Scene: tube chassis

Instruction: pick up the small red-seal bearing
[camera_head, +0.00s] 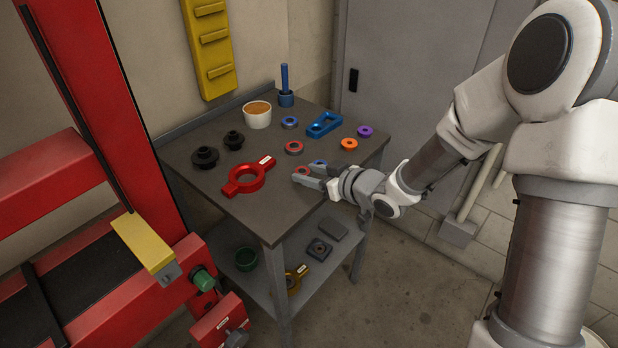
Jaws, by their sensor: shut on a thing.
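The small red-seal bearing (303,170) is at the tips of my gripper (306,175), partly hidden by the fingers. My gripper reaches in from the right, low over the front right part of the grey table (285,210), and is shut on this bearing. I cannot tell whether the bearing touches the table top. Another red-ringed bearing (293,148) lies on the table just behind my gripper, apart from it.
A blue-ringed part (320,162) lies close behind my gripper. A red two-handled ring tool (249,177), orange ring (349,144), purple ring (365,131), blue bracket (324,125) and white cup (257,115) stand around. The table's front right is bare.

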